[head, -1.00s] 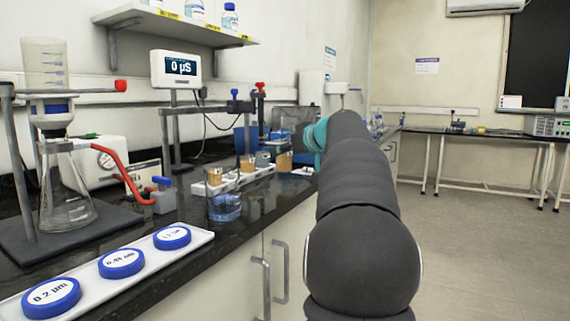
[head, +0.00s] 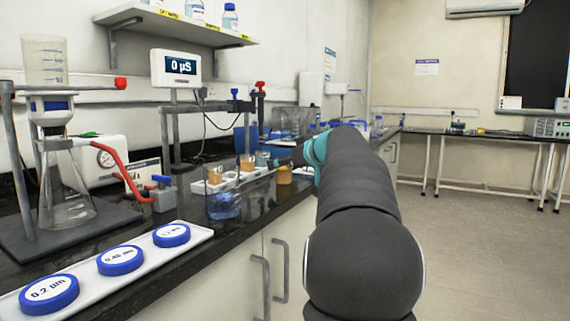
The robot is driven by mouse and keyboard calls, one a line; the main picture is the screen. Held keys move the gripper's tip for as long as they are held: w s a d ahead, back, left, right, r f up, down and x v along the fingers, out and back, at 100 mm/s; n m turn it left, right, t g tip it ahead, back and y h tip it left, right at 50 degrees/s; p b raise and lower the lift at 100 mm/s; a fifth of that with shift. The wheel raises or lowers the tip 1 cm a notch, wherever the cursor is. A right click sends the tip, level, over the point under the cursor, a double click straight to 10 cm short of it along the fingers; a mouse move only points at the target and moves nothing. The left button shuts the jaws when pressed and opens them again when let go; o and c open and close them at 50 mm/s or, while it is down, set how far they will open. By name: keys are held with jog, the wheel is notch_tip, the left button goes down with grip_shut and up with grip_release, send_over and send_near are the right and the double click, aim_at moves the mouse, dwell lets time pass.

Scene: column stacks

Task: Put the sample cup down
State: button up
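An amber sample cup (head: 284,175) shows just left of my arm, near the front edge of the black counter. It looks upright and low, at or close to the counter top; contact is too small to make out. My gripper (head: 288,157) is a small dark shape at the arm's end, just above and behind the cup. My arm hides most of it, so its fingers and any grip on the cup are unclear. A white rack (head: 237,183) left of the cup holds other small cups, among them an amber one (head: 215,174).
A beaker of blue liquid (head: 223,205) stands in front of the rack. A meter reading 0 µS (head: 180,67) stands behind. A white tray with blue-lidded dishes (head: 203,236), a flask (head: 66,195) and a stand fill the left. The floor at right is clear.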

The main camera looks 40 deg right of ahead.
jog(key=shift+r+p, duration=0.3)
jog(key=shift+p, duration=0.05)
jog(key=b+v, duration=0.1)
jog(key=v, duration=1.1)
jog(key=shift+f+b, duration=0.15)
jog(key=shift+b, duration=0.2)
